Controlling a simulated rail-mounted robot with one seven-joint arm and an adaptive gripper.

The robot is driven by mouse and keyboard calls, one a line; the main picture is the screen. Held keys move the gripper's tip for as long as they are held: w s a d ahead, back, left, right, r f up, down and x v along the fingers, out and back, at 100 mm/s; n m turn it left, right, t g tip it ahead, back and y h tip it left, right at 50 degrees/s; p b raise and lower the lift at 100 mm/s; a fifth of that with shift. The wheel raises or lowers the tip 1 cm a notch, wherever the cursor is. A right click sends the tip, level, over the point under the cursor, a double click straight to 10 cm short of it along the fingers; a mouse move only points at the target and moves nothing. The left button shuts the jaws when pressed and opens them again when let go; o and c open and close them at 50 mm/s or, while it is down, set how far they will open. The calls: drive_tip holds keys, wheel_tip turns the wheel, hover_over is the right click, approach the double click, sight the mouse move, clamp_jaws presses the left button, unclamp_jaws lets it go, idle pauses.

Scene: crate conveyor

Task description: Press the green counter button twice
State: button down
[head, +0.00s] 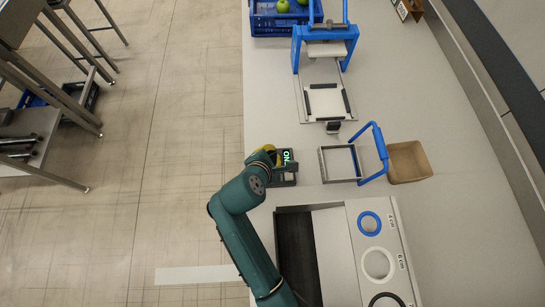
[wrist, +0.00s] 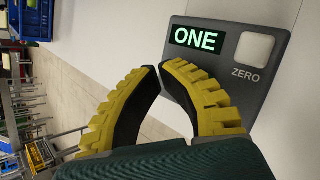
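The counter (head: 289,178) is a dark grey box on the light worktop, just right of my gripper (head: 270,155) in the head view. In the wrist view its panel (wrist: 262,82) has a display (wrist: 196,40) reading ONE in green letters. A whitish square button (wrist: 254,49) labelled ZERO sits right of the display.
A grey housing with ring gauges (head: 393,225) stands in front of the counter. A metal frame with a blue handle (head: 374,150) and a brown box (head: 408,162) are to the right. A blue press (head: 298,50) and blue crate (head: 262,22) stand farther back.

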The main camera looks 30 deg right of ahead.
drive_tip(key=shift+r, duration=0.3)
wheel_tip(320, 180, up, 5)
drive_tip(key=p, duration=0.6)
drive_tip(key=shift+r, duration=0.15)
idle(1.7)
